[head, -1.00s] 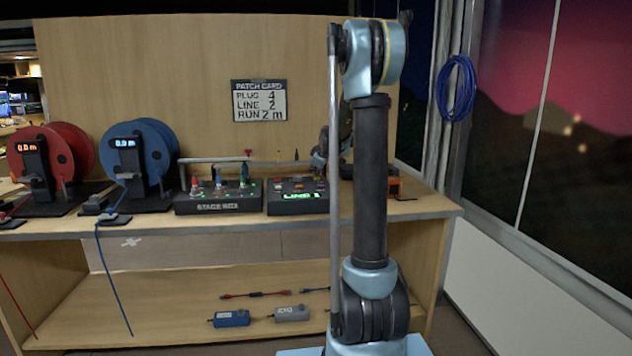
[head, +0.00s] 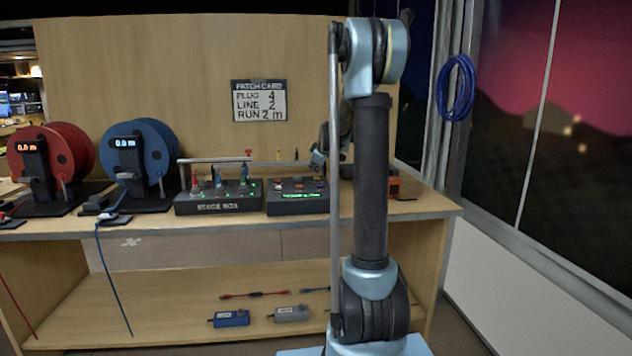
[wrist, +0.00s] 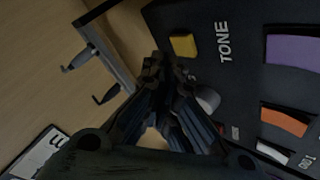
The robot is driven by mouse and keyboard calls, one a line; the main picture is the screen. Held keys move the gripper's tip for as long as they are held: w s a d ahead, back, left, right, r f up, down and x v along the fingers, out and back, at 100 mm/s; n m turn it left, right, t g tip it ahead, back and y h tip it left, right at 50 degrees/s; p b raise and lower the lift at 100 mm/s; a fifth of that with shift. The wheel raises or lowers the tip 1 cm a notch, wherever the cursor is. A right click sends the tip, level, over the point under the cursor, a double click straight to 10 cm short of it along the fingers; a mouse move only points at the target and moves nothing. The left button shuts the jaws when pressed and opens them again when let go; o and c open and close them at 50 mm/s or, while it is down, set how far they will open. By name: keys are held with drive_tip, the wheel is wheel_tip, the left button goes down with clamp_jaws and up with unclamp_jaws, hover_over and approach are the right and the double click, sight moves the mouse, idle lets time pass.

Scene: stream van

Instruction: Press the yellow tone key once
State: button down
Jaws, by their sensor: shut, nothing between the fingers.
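The yellow tone key (wrist: 184,45) is a small square key beside the word TONE on a dark control box (wrist: 222,90), in the upper middle of the wrist view. My gripper (wrist: 166,72) is shut and empty. Its tips appear just below and left of the yellow key in that view; I cannot tell whether they touch the box. In the head view the control box (head: 297,208) sits on the bench with a green-lit display. My gripper (head: 318,160) shows there just above the box's right back part, partly behind my arm. The yellow key cannot be made out there.
A purple key (wrist: 293,50), an orange key (wrist: 284,120) and a grey knob (wrist: 208,99) are on the same box. The stage box (head: 217,200) with coloured plugs stands left of it. Red (head: 70,150) and blue (head: 158,150) cable reels stand farther left. A patch card (head: 259,100) hangs behind.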

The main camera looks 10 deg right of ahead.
drive_tip(key=shift+r, duration=2.55)
drive_tip(key=s+m, duration=0.1)
drive_tip(key=s, duration=0.4)
drive_tip(key=s+f+m+g, duration=0.1)
drive_tip(key=s, duration=0.5)
drive_tip(key=s+a, duration=0.1)
drive_tip(key=s, duration=0.4)
drive_tip(key=shift+s+f+m+g, duration=0.15)
drive_tip(key=shift+f+m+g, duration=0.1)
drive_tip(key=shift+m+g, duration=0.15)
drive_tip(key=s+f+m+g, duration=0.1)
drive_tip(key=s+f, duration=0.5)
drive_tip(key=s, duration=0.7)
drive_tip(key=s+d+f+m+g+h, duration=0.1)
drive_tip(key=s+f+m, duration=0.3)
drive_tip(key=s, duration=0.9)
drive_tip(key=s+f+m+g+h, duration=0.1)
drive_tip(key=s+f+m+g, duration=0.2)
drive_tip(key=s+f, duration=0.6)
drive_tip(key=s, duration=0.5)
drive_tip(key=shift+d, duration=0.35)
drive_tip(key=shift+w+f, duration=0.2)
drive_tip(key=shift+w, duration=0.25)
